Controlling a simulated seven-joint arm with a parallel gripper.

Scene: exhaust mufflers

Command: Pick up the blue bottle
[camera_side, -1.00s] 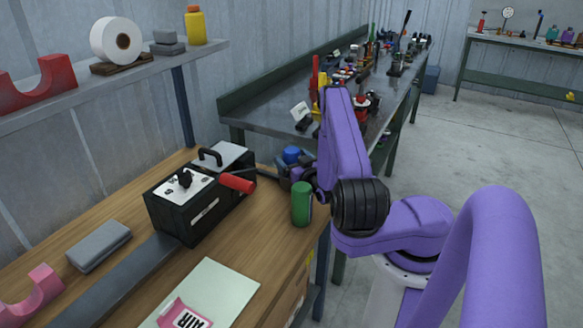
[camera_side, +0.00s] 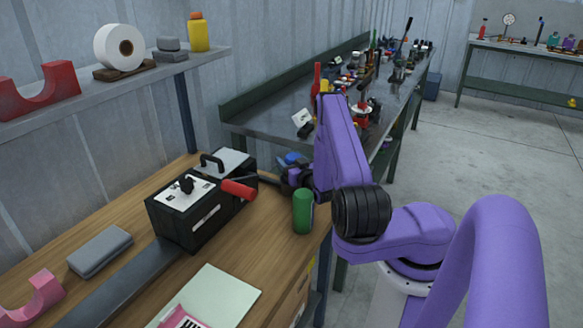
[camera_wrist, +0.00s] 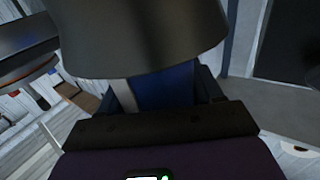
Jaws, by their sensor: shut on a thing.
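The blue bottle (camera_side: 292,158) shows in the side view as a small blue patch beyond the back end of the bench, just above my gripper (camera_side: 287,174). The dark fingers and the purple wrist hide most of it. In the wrist view a dark blue surface (camera_wrist: 166,88) sits between the fingers, and my gripper is shut on it. A large dark grey shape (camera_wrist: 140,40) covers the upper middle of that view; I cannot tell what it is. The bottle's base is hidden, so I cannot tell whether it touches anything below.
A green can (camera_side: 302,212) stands on the wooden bench close to my wrist. A black box with a red handle (camera_side: 203,200) stands left of it. A grey block (camera_side: 100,251) lies farther left. A cluttered metal table (camera_side: 275,112) is behind. The floor at right is clear.

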